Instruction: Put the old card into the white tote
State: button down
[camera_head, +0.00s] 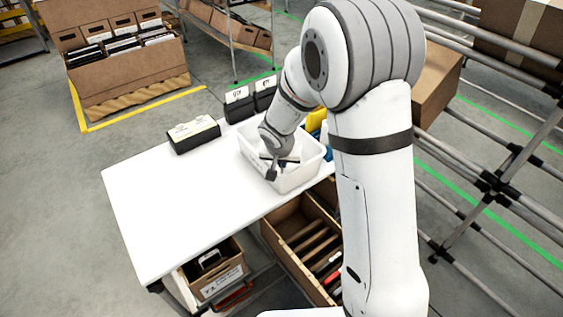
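The white tote (300,178) stands at the right end of the white table, partly hidden behind my arm. My gripper (271,170) points down at the tote, its dark fingers over or inside the opening. Its fingertips are too small to tell whether they are open or shut, and I see no card between them. I cannot tell which card is the old one.
A black box (195,140) with a pale label on top lies on the table (170,210); the table's left part is clear. Open cartons (275,228) with dividers sit below its front edge. A pipe rack (490,180) stands at right, a tilted carton (130,75) at back left.

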jog(key=shift+f, duration=0.15)
jog(key=c, duration=1.7)
grip_release()
jog(key=shift+r, duration=0.3)
jog(key=d+p+v, duration=0.1)
jog(key=p+v, duration=0.1)
jog(key=v, duration=1)
jog(key=s+d+r, duration=0.2)
jog(key=s+d, duration=0.2)
jog(key=s, duration=0.3)
jog(key=s+d+r+n+g, duration=0.1)
jog(key=s+d+r, duration=0.1)
jog(key=s+d, duration=0.2)
jog(key=s+d+r+n+g, duration=0.1)
jog(key=s+d+r, duration=0.1)
jog(key=s, duration=0.8)
jog(key=shift+d+r+y, duration=0.3)
jog(key=shift+d+y, duration=0.1)
jog(key=shift+d, duration=0.5)
